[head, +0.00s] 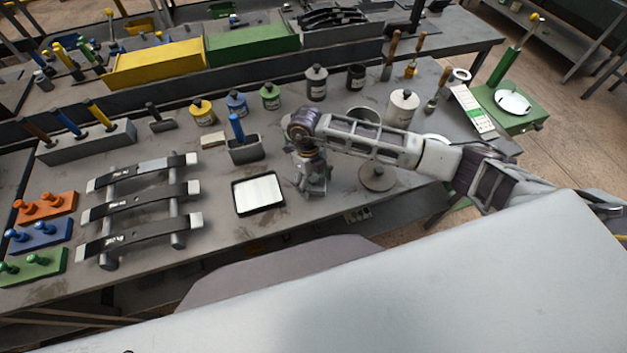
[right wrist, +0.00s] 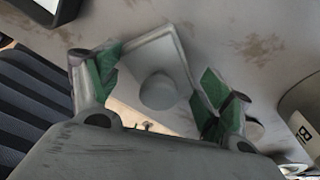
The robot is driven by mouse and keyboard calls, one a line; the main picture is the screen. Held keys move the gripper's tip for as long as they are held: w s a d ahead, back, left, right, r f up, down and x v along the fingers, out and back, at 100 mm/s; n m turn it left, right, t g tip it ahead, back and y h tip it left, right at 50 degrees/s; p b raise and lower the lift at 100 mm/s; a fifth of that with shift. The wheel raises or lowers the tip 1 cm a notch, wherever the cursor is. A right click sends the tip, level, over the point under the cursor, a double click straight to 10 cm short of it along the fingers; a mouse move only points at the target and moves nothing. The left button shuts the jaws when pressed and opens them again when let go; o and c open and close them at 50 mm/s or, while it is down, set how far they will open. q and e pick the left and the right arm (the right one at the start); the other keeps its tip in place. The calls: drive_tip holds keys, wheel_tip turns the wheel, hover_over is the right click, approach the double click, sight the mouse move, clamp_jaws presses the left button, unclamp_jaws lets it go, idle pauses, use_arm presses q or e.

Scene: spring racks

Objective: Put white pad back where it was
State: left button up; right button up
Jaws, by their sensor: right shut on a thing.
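My right gripper (head: 312,185) is low over the bench, just right of a shallow black-rimmed tray with a white inside (head: 259,195). In the right wrist view, the green-padded fingers (right wrist: 158,82) are shut on the sides of a pale square pad (right wrist: 152,55), which I take to be the white pad. A round grey knob (right wrist: 158,92) shows in front of it. The head view hides most of the held pad behind the gripper, so I cannot tell whether it touches the bench. A corner of the black-rimmed tray (right wrist: 66,10) shows at upper left in the wrist view. My left gripper is out of view.
A grey holder with a blue handle (head: 245,150) stands behind the tray. Small jars (head: 270,98) stand behind. Curved dark bars on a rack (head: 140,210) are at left. Bare bench lies between rack and tray.

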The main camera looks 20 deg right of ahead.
drive_tip(key=shift+f, duration=0.15)
drive_tip(key=o, duration=0.9)
wheel_tip(320, 180, up, 12)
drive_tip(key=w+b, duration=0.1)
drive_tip(key=b, duration=0.1)
drive_tip(key=shift+w+a, duration=0.3)
drive_tip(key=shift+a, duration=0.05)
